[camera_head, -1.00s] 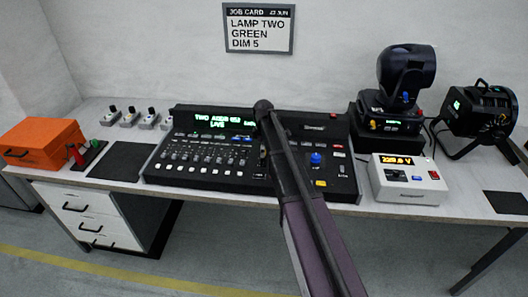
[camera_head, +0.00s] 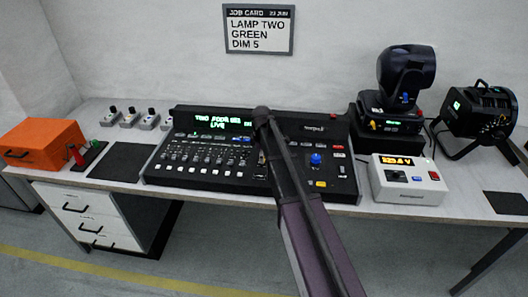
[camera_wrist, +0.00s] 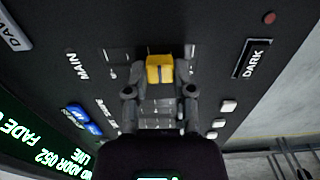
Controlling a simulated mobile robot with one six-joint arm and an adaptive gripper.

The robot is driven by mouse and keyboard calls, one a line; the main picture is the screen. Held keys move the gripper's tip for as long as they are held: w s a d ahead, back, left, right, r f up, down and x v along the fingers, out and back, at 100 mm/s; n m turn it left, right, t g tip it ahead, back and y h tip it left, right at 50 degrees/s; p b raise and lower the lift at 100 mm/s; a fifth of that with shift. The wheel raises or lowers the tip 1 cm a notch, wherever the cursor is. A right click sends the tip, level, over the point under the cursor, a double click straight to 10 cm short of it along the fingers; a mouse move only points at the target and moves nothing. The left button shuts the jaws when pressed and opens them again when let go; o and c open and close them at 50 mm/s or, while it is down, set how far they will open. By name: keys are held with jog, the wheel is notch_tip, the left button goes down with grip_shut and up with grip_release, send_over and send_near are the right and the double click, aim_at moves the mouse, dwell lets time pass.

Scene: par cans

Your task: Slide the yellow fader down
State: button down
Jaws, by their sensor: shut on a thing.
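The yellow fader cap (camera_wrist: 160,68) sits on the black lighting console, in the upper middle of the wrist view. My gripper (camera_wrist: 160,75) has one grey finger on each side of the cap and is shut on it. Scale marks show on the panel around the slot. In the head view the console (camera_head: 185,172) stands mid-table, and my arm hides the yellow fader and most of my gripper there.
A DARK label (camera_wrist: 254,58) and a red button (camera_wrist: 269,18) lie right of the fader in the wrist view. A blue-topped knob (camera_head: 316,159) stands right of my arm. A white meter box (camera_head: 408,181) and moving-head lamp (camera_head: 406,80) stand farther right.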

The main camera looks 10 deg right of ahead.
aim_at(261, 167)
jog(key=s, duration=0.1)
jog(key=s+a, duration=0.1)
jog(key=s, duration=0.1)
jog(key=shift+s, duration=0.2)
jog(key=shift+c, duration=2.2)
grip_release()
jog(key=shift+w, duration=0.2)
